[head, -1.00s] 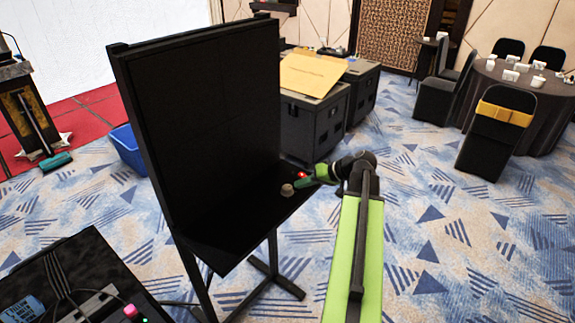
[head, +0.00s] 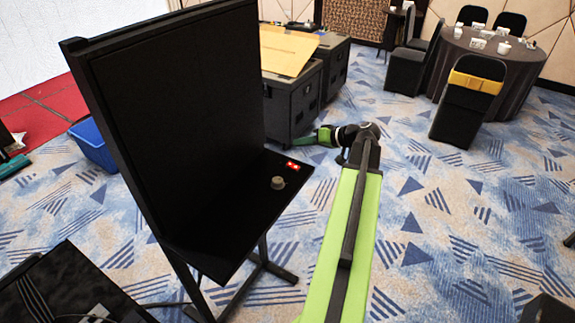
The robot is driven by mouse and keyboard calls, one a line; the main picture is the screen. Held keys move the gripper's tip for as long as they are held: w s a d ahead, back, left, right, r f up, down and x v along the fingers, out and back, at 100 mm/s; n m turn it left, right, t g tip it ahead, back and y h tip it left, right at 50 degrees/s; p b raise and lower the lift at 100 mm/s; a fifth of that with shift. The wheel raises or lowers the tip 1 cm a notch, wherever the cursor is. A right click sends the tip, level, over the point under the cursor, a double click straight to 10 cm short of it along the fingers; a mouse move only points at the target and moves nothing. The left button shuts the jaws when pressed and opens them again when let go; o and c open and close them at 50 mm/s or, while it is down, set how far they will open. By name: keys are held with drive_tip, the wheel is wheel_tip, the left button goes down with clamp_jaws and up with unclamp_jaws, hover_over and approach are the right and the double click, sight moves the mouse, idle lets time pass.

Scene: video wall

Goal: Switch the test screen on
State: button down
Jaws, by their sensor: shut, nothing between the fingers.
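The test screen (head: 180,105) is a large black panel on a black stand, and its face is dark. A black shelf (head: 215,235) juts out below it. On the shelf's right end are a small red switch (head: 292,166) with pale marks and a round grey-brown knob (head: 278,183). My gripper (head: 303,141) is shut and empty. It appears in the picture just above and beyond the red switch, apart from it. The fingertips are small in this view.
Black cases (head: 295,95) with a tan board (head: 288,50) on top stand behind the screen. A blue bin (head: 92,145) is at left. A dark box with cables (head: 65,290) is at lower left. Patterned carpet at right is open, before a round table (head: 490,60).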

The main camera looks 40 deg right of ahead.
sight(294, 166)
drive_tip(key=f+b, duration=0.2)
drive_tip(key=w+f+b, duration=0.1)
drive_tip(key=f+b, duration=0.1)
drive_tip(key=f, duration=0.1)
drive_tip(key=w+f+b, duration=0.1)
drive_tip(key=f+b, duration=0.1)
drive_tip(key=shift+a+f+b, duration=0.15)
drive_tip(key=shift+a+b, duration=0.15)
drive_tip(key=shift+w+f+b, duration=0.15)
drive_tip(key=shift+f+b, duration=0.1)
drive_tip(key=shift+b, duration=0.05)
idle(1.4)
drive_tip(key=shift+w+f+b, duration=0.15)
drive_tip(key=shift+f+b, duration=0.2)
drive_tip(key=shift+w+a+f+b, duration=0.1)
drive_tip(key=shift+w+f+b, duration=0.05)
drive_tip(key=shift+f+b, duration=0.25)
idle(0.5)
drive_tip(key=shift+s+r+p, duration=0.3)
drive_tip(key=shift+r+p, duration=0.5)
